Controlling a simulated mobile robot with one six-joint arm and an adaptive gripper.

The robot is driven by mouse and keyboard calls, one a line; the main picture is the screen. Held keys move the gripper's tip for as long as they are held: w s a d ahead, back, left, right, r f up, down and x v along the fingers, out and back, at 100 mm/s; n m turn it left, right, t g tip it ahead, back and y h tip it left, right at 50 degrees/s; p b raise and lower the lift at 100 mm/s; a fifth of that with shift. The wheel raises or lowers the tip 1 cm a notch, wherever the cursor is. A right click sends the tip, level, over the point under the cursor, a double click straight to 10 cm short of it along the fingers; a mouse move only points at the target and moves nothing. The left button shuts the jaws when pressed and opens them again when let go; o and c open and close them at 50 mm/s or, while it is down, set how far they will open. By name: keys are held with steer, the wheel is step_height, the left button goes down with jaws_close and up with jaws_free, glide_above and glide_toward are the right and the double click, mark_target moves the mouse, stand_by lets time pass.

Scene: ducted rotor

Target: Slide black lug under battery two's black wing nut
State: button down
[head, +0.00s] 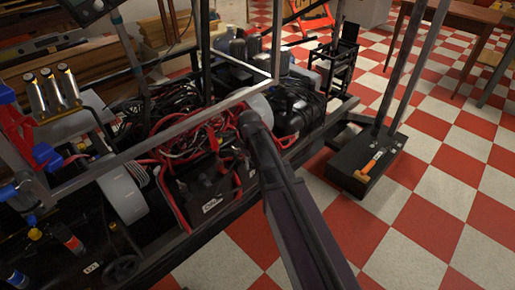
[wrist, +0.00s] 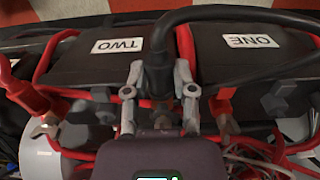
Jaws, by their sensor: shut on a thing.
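In the wrist view, my gripper (wrist: 159,80) is shut on the end of a thick black cable (wrist: 158,48), which rises between the jaws and bends right. The lug itself is mostly hidden by the jaws. Battery two (wrist: 75,55), a black case labelled TWO, lies left of the jaws. A dark wing nut (wrist: 103,98), seemingly on battery two's black post, is just left of my left finger. I cannot tell whether the lug touches the post. In the head view, my arm reaches over the battery area and hides the gripper.
Battery one (wrist: 250,52) lies to the right, with a wing nut (wrist: 228,124) near my right finger and a dark one (wrist: 280,97) beyond. Red cables (wrist: 185,45) run close by both fingers. In the head view, metal frame bars (head: 190,110) surround the batteries.

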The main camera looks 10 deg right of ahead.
steer(key=shift+w+a, duration=0.8)
steer(key=shift+w, duration=0.3)
stand_by(0.4)
steer(key=shift+c, duration=1.8)
jaws_free()
steer(key=shift+s+d+f, duration=0.1)
steer(key=shift+s+d, duration=0.5)
steer(key=shift+s, duration=0.25)
steer(key=shift+s+d, duration=0.55)
steer(key=shift+s, duration=0.25)
steer(key=w+d+r+p, duration=0.3)
steer(key=w+d, duration=0.1)
steer(key=d, duration=0.3)
steer(key=shift+r, duration=0.2)
